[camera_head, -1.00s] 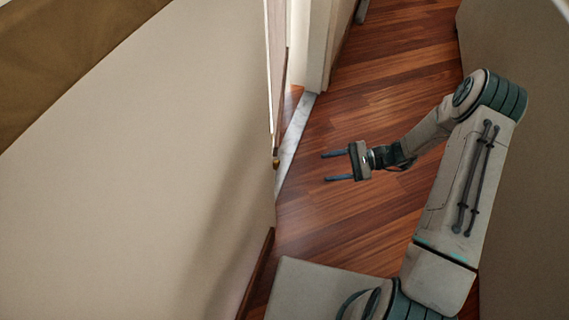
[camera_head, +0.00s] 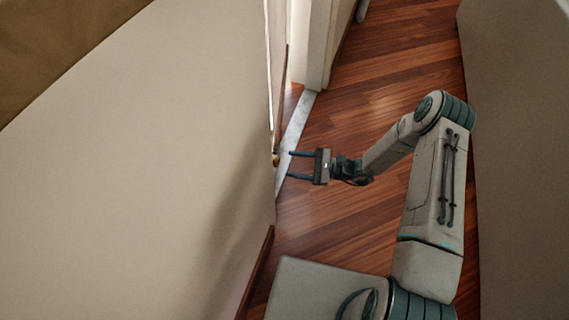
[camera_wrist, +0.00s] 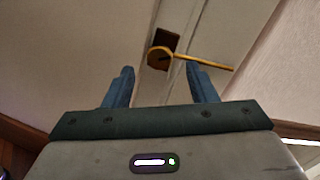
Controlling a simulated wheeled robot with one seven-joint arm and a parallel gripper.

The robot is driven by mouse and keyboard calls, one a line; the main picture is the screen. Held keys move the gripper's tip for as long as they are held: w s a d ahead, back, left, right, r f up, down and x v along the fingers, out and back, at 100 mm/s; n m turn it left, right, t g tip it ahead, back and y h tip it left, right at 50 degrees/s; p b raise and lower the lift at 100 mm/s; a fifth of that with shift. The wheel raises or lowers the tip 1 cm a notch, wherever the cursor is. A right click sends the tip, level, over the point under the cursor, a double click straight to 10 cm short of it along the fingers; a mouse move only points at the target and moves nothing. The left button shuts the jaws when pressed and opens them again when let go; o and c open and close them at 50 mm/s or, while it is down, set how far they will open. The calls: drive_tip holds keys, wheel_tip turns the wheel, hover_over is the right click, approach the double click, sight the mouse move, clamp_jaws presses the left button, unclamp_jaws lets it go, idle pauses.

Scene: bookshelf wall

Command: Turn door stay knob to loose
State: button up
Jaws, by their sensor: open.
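The door stay knob shows in the wrist view as a round brass-coloured knob (camera_wrist: 159,57) with a thin yellow rod reaching right from it. It sits at a dark recess, ahead of my gripper and between the lines of its two fingers. In the head view a small brass piece (camera_head: 276,158) shows at the edge of the wall by the doorway. My gripper (camera_head: 289,164) is open and empty, its fingertips just right of that piece. In the wrist view my gripper (camera_wrist: 160,82) has its fingers spread, with the knob beyond the tips. Whether they touch cannot be told.
A broad beige wall (camera_head: 140,170) fills the left. A wooden door edge (camera_head: 277,70) and pale frame (camera_head: 312,45) stand at the back. A marble threshold (camera_head: 295,130) crosses the wooden floor (camera_head: 390,60). Another beige wall (camera_head: 515,150) closes the right side. The floor between is clear.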

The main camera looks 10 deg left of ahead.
sight(274, 162)
drive_tip(key=shift+s+a, duration=0.15)
drive_tip(key=shift+a, duration=0.85)
drive_tip(key=shift+s+a, duration=0.1)
drive_tip(key=shift+a, duration=0.85)
drive_tip(key=c, duration=1)
drive_tip(key=shift+n, duration=0.3)
drive_tip(key=n+h, duration=0.1)
drive_tip(key=n, duration=0.4)
drive_tip(key=n+t, duration=0.1)
drive_tip(key=n, duration=0.4)
drive_tip(key=shift+s+r+t+h+b, duration=0.15)
drive_tip(key=shift+t+h+b, duration=0.15)
drive_tip(key=shift+h+b, duration=0.1)
